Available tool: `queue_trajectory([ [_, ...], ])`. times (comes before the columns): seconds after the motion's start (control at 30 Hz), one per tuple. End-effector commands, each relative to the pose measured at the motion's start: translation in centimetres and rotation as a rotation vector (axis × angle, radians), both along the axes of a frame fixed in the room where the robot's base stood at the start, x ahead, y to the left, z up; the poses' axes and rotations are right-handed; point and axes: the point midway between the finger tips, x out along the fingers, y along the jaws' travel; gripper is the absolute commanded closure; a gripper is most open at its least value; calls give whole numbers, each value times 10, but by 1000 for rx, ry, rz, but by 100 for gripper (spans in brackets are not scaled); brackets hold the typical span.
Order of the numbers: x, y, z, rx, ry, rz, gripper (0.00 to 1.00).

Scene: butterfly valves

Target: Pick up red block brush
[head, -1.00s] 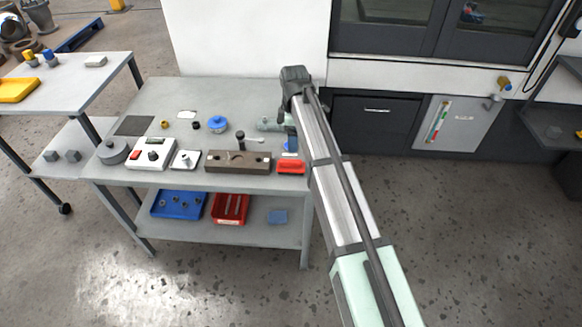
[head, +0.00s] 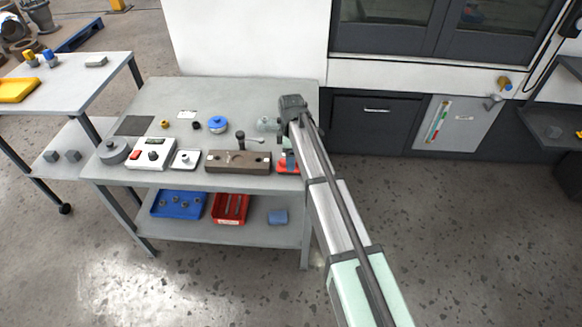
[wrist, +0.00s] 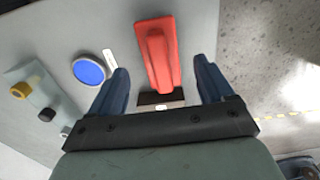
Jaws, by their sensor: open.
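The red block brush (head: 281,169) lies at the right front of the grey table, beside the right end of a brown fixture block. In the head view my gripper (head: 288,159) is over it and hides part of it. In the wrist view the brush (wrist: 158,48) stretches upward from between the two blue fingers of my gripper (wrist: 162,84). The fingers are apart, one on each side of its near end, with gaps on both sides. I cannot tell how high the fingertips are above the table.
The brown fixture block (head: 232,162) with an upright handle stands just left of the brush. A blue round part (head: 217,123), a white tray (head: 185,160) and a white control box (head: 151,153) are on the table. The table's right edge is close to the brush.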

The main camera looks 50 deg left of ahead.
Motion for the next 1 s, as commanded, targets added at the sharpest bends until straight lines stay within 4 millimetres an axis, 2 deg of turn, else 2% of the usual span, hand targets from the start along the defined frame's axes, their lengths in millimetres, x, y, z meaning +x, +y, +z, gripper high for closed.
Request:
queue_trajectory([
  [0.3,-2,0,-39,-1,1,0,19],
  [0.57,-1,0,-42,1,-1,0,19],
  [1.0,-1,0,-41,0,0,0,61],
])
